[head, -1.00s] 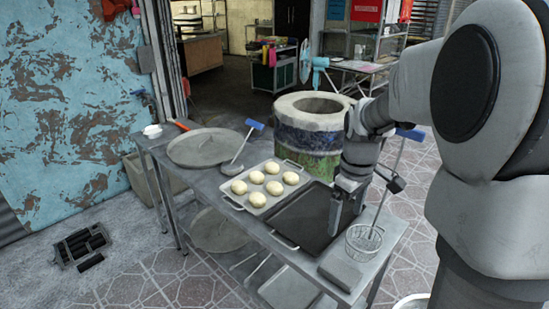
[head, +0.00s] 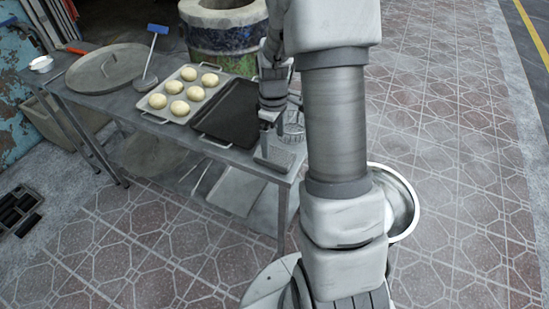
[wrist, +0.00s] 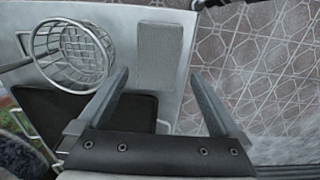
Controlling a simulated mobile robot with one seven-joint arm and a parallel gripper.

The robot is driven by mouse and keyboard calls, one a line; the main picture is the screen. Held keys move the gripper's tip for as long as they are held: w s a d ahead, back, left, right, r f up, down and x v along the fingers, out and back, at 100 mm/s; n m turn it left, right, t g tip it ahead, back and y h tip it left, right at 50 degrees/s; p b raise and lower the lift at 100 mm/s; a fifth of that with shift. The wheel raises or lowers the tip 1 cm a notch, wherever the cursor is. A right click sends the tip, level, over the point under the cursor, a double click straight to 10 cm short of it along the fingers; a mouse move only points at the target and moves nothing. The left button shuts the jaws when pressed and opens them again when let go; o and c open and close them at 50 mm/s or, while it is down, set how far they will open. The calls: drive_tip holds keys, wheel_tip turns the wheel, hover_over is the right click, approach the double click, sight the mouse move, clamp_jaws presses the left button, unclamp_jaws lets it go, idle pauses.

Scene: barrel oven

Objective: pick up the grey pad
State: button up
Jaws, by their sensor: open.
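The grey pad (wrist: 165,58) is a flat rectangle lying on the metal table (wrist: 182,112), near its edge. In the head view the pad (head: 276,157) shows at the table's front right corner, partly hidden by my arm. My gripper (wrist: 160,74) is open and empty. In the wrist view its two fingers are spread wide, with the pad between and beyond their tips. In the head view my gripper (head: 267,128) is close to the pad; I cannot tell the exact height between them.
A wire basket (wrist: 62,60) stands left of the pad. A black tray (head: 226,112) lies beside it, then a tray (head: 187,74) of several dough balls and a round lid (head: 108,68). A pale bowl (head: 412,203) is at the right. Tiled floor beyond the table is open.

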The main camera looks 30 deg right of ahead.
sight(275, 154)
drive_tip(key=shift+d+f+b, duration=0.2)
drive_tip(key=shift+f+b, duration=0.15)
drive_tip(key=shift+f, duration=2.4)
drive_tip(key=shift+c, duration=0.3)
drive_tip(key=c, duration=1.1)
drive_tip(key=shift+r, duration=0.1)
drive_tip(key=shift+r, duration=0.6)
wheel_tip(275, 154, up, 3)
drive_tip(key=shift+r+p, duration=0.15)
drive_tip(key=shift+p, duration=0.25)
drive_tip(key=w+d+r, duration=0.1)
drive_tip(key=w+r, duration=0.1)
drive_tip(key=w, duration=0.1)
drive_tip(key=w+d+r, duration=0.2)
drive_tip(key=w, duration=0.2)
drive_tip(key=w+d+r+p, duration=0.1)
drive_tip(key=w+r, duration=0.1)
drive_tip(key=w, duration=0.1)
drive_tip(key=shift+w+d+r, duration=0.15)
drive_tip(key=shift+w+d, duration=0.05)
drive_tip(key=shift+w, duration=0.2)
